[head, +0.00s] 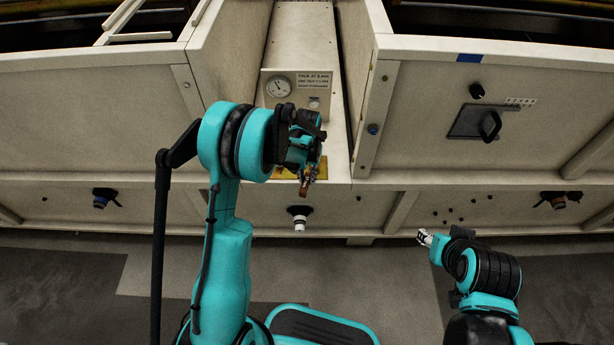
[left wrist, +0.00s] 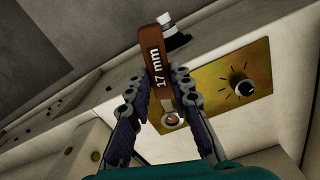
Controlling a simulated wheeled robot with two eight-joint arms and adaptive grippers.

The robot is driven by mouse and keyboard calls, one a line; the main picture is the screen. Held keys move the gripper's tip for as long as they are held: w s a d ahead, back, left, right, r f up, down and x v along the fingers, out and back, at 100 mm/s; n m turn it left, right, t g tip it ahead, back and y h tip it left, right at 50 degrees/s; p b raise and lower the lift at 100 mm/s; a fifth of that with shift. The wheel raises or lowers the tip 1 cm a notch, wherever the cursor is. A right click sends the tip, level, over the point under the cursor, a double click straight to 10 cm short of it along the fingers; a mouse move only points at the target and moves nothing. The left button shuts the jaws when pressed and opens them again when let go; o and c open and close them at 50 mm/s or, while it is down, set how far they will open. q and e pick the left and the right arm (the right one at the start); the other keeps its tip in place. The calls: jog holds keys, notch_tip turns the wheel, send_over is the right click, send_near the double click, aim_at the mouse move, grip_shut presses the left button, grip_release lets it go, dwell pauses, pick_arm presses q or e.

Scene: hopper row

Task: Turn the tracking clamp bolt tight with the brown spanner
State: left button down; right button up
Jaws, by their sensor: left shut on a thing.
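My left gripper (head: 307,180) is shut on the brown spanner (head: 304,190), in front of the middle panel. In the left wrist view the brown spanner (left wrist: 157,66), marked 17 mm, stands between the two fingers (left wrist: 157,82). A metal ring shape shows at its lower end. A brass-coloured plate (left wrist: 208,84) lies behind it, with a dark round bolt or knob head (left wrist: 242,89) ringed by tick marks. The spanner appears apart from that head. The plate shows partly in the head view (head: 288,173), behind my arm. My right gripper (head: 426,238) is low at right; its jaws are too small to read.
A dial gauge (head: 279,87) and a printed sign sit on the middle panel above the plate. Pale hopper walls (head: 362,110) rise on both sides. A white nozzle (head: 299,218) sticks out below. A black handle (head: 490,125) stands out at right. The floor in front is clear.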

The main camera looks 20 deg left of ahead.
pick_arm(q)
jog(key=shift+w+a+m, duration=0.15)
jog(key=shift+a+m, duration=0.75)
jog(key=shift+m, duration=0.2)
jog(key=shift+r, duration=0.15)
jog(key=shift+r, duration=0.45)
notch_tip(320, 180, up, 5)
jog(key=p, duration=0.3)
jog(key=shift+f, duration=0.1)
